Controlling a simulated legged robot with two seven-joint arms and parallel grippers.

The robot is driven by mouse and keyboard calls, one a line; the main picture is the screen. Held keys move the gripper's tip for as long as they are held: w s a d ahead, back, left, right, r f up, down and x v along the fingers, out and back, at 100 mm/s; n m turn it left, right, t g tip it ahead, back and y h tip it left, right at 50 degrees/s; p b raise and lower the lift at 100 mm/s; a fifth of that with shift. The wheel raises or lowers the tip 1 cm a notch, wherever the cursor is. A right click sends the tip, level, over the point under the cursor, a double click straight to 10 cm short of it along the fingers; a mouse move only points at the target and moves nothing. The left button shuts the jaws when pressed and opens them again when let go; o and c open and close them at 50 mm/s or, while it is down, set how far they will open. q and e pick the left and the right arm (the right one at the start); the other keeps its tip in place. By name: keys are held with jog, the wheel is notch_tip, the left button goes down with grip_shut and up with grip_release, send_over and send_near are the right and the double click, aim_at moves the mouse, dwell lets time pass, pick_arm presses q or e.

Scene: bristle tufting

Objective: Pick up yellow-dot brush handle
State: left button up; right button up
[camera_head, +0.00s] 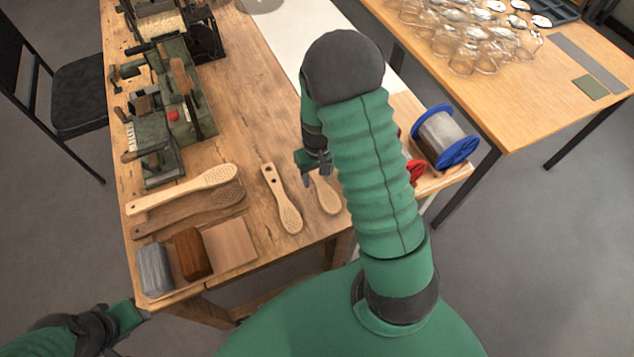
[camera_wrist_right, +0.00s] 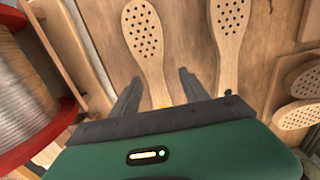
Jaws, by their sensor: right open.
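The yellow-dot brush handle (camera_wrist_right: 143,38) is pale wood with a perforated oval head. In the right wrist view a small yellow mark shows on its narrow end, close to my gripper body. My right gripper (camera_wrist_right: 158,92) is open, with one finger on each side of this narrow part. Contact cannot be told. In the head view the handle (camera_head: 327,195) lies near the table's right edge, partly hidden by my right gripper (camera_head: 314,165) and arm. A similar handle with dark dots (camera_head: 281,200) lies just left of it. My left gripper (camera_head: 122,318) is low at the left, its jaws unclear.
Two more handles (camera_head: 190,189) and several blocks (camera_head: 192,253) are at the table's left front. Green machines (camera_head: 180,95) stand behind. A blue-flanged spool (camera_head: 441,138) and a red one (camera_head: 414,171) stand right of my arm. Another table holds glassware (camera_head: 470,40).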

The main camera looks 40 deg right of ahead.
aim_at(318, 180)
jog(key=shift+d+f, duration=0.2)
jog(key=shift+f, duration=0.4)
jog(key=shift+d+f, duration=0.15)
jog(key=shift+f, duration=0.4)
jog(key=shift+d+f, duration=0.1)
jog(key=shift+d, duration=0.3)
jog(key=c, duration=0.3)
jog(key=shift+a, duration=0.4)
grip_shut()
jog(key=shift+d, duration=0.1)
